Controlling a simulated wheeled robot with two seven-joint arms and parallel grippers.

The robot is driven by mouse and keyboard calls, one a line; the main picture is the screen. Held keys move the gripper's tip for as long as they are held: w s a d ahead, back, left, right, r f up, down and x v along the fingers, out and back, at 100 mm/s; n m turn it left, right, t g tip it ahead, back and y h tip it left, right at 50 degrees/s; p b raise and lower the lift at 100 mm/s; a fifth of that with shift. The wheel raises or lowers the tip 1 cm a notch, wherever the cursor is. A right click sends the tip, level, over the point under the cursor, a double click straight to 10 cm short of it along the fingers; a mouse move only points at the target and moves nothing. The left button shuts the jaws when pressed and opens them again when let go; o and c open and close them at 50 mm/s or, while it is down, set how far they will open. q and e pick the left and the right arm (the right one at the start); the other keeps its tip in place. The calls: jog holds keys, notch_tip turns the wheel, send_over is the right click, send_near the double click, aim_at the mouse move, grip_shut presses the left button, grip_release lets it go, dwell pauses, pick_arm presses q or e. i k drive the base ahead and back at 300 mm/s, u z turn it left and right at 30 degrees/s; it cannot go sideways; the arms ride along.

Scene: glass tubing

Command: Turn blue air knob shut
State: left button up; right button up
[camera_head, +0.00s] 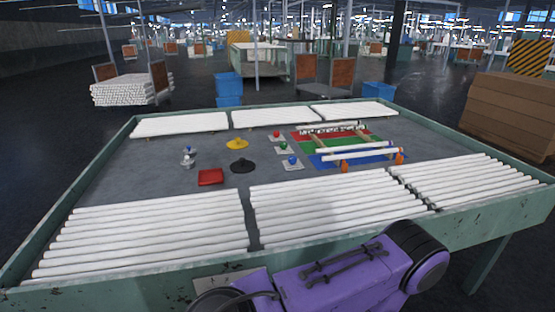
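The blue air knob (292,160) sits on a small white base on the grey table top, near the middle of the table. It is the nearest of three such knobs in a slanting row. A green knob (283,146) is just behind it and a red knob (276,134) is farthest back. The blue knob is too small in view to tell which way it is turned. Neither of my grippers shows. A purple arm part of mine crosses the bottom of the view, well in front of the knobs.
White tubes (330,207) lie in rows along the front and back of the green-rimmed table. Tubes on orange supports (400,157) stand over coloured mats right of the knobs. A black disc (242,167), yellow piece (237,143) and red tray (210,177) lie left.

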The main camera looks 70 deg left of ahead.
aim_at(293, 160)
jog(key=k, duration=0.75)
jog(key=u, duration=1.15)
jog(key=i, duration=0.45)
jog(key=z, duration=0.05)
